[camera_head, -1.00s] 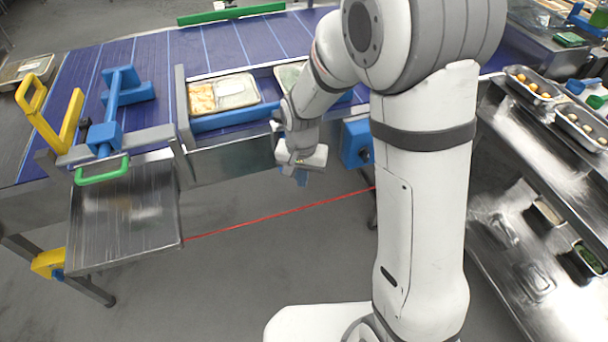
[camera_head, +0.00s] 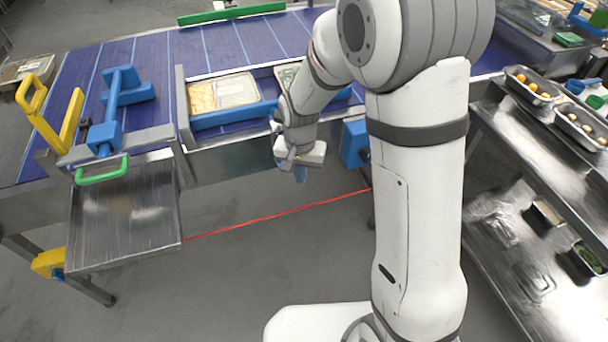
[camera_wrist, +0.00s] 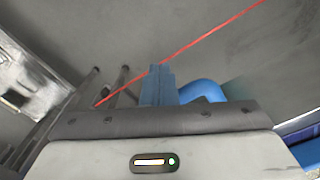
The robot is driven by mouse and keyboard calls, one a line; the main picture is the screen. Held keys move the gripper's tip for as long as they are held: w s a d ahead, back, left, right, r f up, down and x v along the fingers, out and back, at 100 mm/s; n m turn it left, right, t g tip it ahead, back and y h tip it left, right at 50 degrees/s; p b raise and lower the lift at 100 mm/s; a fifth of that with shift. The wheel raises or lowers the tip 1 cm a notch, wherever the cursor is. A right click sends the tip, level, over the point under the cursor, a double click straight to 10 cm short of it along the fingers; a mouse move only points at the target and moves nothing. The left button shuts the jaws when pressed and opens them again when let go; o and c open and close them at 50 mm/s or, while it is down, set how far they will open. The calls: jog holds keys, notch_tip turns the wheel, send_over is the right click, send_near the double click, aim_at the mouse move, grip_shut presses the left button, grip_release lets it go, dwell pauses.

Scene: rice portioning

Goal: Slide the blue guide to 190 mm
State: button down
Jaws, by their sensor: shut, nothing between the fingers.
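A blue guide bar (camera_head: 235,115) runs along the front of the conveyor, in front of the food trays; my arm hides its middle. A blue block (camera_head: 355,143) sits on the conveyor's front side, right of my gripper. I cannot read any millimetre scale. My gripper (camera_head: 301,174) hangs in front of the conveyor's front edge, pointing down, apart from the guide bar. In the wrist view its blue fingers (camera_wrist: 158,86) are together and empty. A rounded blue part (camera_wrist: 203,90) shows just right of the fingers; I cannot tell what it belongs to.
Trays of food (camera_head: 223,94) stand on the blue belt (camera_head: 205,45). A metal plate with a green handle (camera_head: 102,171) juts out at left, near a yellow handle (camera_head: 50,115) and a blue T-shaped piece (camera_head: 122,90). Steel shelves (camera_head: 500,260) stand at right. A red line (camera_head: 280,214) crosses the floor.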

jog(key=shift+s, duration=0.1)
jog(key=shift+s+d, duration=0.25)
jog(key=shift+s, duration=0.55)
jog(key=shift+s+d, duration=0.25)
jog(key=shift+s, duration=0.55)
jog(key=shift+r, duration=0.1)
notch_tip(320, 180, up, 9)
jog(key=p, duration=0.6)
